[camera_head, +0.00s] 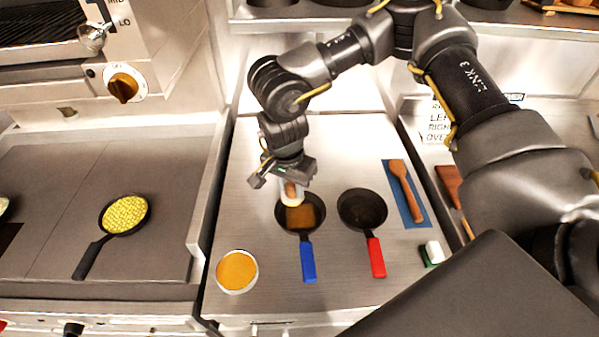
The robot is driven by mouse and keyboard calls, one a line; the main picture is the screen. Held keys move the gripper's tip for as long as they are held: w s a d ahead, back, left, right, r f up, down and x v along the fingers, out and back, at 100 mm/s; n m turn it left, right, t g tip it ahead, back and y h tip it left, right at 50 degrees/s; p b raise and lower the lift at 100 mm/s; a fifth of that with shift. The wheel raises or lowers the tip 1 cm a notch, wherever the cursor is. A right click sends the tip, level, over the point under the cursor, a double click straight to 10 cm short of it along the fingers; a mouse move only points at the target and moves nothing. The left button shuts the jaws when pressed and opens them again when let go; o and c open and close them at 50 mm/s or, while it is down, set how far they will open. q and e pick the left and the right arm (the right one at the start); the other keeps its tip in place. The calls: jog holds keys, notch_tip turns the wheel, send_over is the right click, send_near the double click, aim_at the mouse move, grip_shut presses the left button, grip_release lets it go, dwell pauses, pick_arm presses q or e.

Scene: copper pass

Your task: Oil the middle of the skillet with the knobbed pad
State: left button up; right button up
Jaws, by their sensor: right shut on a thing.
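My right gripper (287,174) reaches down from above and is shut on the knobbed pad (291,197), which has a tan upper part and a pale lower part. The pad is at the far side of the blue-handled black skillet (318,228). I cannot tell whether it touches the pan. An amber-brown square patch (300,216) shows in this skillet, in front of the pad. A red-handled black skillet (363,209) stands just to the right, with nothing visible in it. A round dish of orange liquid (237,271) stands at the front left. My left gripper is not in view.
A wooden spoon (405,186) lies on a blue mat (389,170) at the right. A green and white block (432,253) sits in front of it. A small pan of yellow food (124,214) is on the dark griddle (50,240) at left.

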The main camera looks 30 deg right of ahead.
jog(key=w+m+p, duration=0.1)
jog(key=m, duration=0.2)
jog(key=m+g+p, duration=0.1)
jog(key=m+p, duration=0.1)
jog(key=m, duration=0.2)
jog(key=w+m+p, duration=0.1)
jog(key=m, duration=0.2)
jog(key=shift+w+a+r+p, duration=0.1)
jog(key=shift+w+r+p, duration=0.2)
jog(key=shift+r+p, duration=0.1)
jog(key=d+f+m+p, duration=0.1)
jog(key=m, duration=0.4)
jog(key=d+f+m+p, duration=0.1)
jog(key=m+p, duration=0.1)
jog(key=m, duration=0.3)
jog(key=d+m+g+y+p, duration=0.1)
jog(key=m+p, duration=0.1)
jog(key=m, duration=0.3)
jog(key=shift+s+d+f, duration=0.1)
jog(key=shift+s+f, duration=0.1)
jog(key=shift+f, duration=0.2)
